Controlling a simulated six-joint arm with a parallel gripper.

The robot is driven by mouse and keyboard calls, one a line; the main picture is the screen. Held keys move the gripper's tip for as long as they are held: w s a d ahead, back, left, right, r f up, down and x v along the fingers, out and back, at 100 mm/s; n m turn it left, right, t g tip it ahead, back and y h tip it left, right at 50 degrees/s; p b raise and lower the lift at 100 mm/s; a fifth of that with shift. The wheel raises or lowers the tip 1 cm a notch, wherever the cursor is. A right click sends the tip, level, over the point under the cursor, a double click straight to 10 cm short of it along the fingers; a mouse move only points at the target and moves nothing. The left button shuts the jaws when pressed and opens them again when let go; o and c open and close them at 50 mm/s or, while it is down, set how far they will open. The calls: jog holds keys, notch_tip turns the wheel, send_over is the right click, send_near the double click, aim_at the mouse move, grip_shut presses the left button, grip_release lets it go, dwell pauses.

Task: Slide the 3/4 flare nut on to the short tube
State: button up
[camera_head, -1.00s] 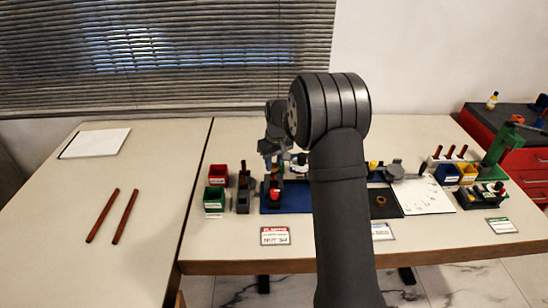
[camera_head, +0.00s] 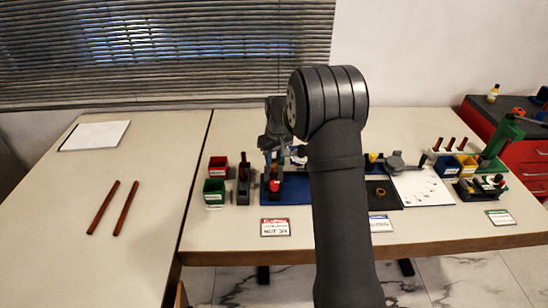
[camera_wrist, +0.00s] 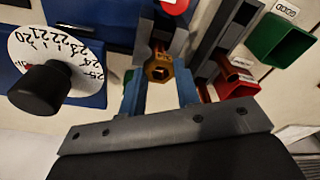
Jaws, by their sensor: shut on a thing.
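My gripper (camera_wrist: 160,66) is shut on a brass hex nut (camera_wrist: 158,70), which shows between its two fingers in the wrist view. The nut has dark markings that I cannot read for sure. A short copper-red tube (camera_wrist: 158,47) shows just beyond the nut, in line with it. I cannot tell whether the nut is around the tube or only in front of it. In the head view my gripper (camera_head: 271,148) hangs over the left end of the blue base (camera_head: 282,201). The nut is too small to make out there, and my arm hides the base's middle.
A dial with a black knob (camera_wrist: 41,88) is left of my gripper in the wrist view. A green bin (camera_wrist: 280,38), a red bin (camera_wrist: 235,88) and a dark tube rack (camera_head: 243,190) stand beside the base. Long tubes (camera_head: 103,207) lie on the mostly clear left table.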

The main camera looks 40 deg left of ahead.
jog(key=shift+f, duration=0.75)
dwell(0.3)
jog(key=o, duration=1)
jog(key=shift+o, duration=0.2)
notch_tip(320, 180, up, 17)
jog(key=d, duration=0.2)
jog(key=shift+s+r, duration=0.15)
jog(key=shift+s, duration=0.15)
